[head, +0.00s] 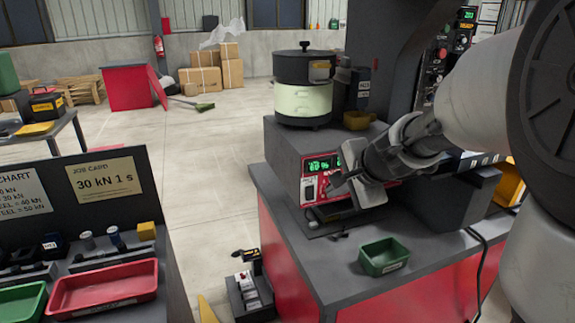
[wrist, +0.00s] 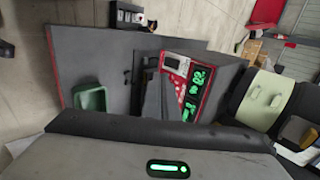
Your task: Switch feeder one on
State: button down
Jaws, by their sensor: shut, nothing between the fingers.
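The feeder's control box (head: 290,155) is dark grey with a red front panel (head: 310,187) and green lit digits (head: 323,164). A dark rocker-like switch (head: 308,191) sits at the panel's left; its position is too small to read. A cream and black bowl unit (head: 303,103) stands on the box. My gripper (head: 337,187) is shut and empty, just in front of the panel, covering its right part. I cannot tell whether it touches. In the wrist view the red panel (wrist: 171,72) and green digits (wrist: 190,100) show beyond my dark fingers (wrist: 148,80).
A green bin (head: 383,256) stands on the bench's front, also in the wrist view (wrist: 90,99). A dark grey block (head: 450,200) stands right of my gripper. A cable hangs over the bench's right edge. A separate table with trays (head: 105,303) is at left; floor lies between.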

aim_at(310, 194)
jog(key=p, duration=0.1)
jog(key=f+p, duration=0.1)
jog(key=shift+s+d+p, duration=0.25)
jog(key=shift+p, duration=0.05)
jog(key=w+r+b+x, duration=0.1)
jog(key=x, duration=1.2)
jog(key=shift+w+a+r, duration=0.15)
jog(key=shift+w+r, duration=0.2)
jog(key=shift+w, duration=0.1)
jog(key=shift+f+b, duration=0.1)
jog(key=shift+b, duration=0.4)
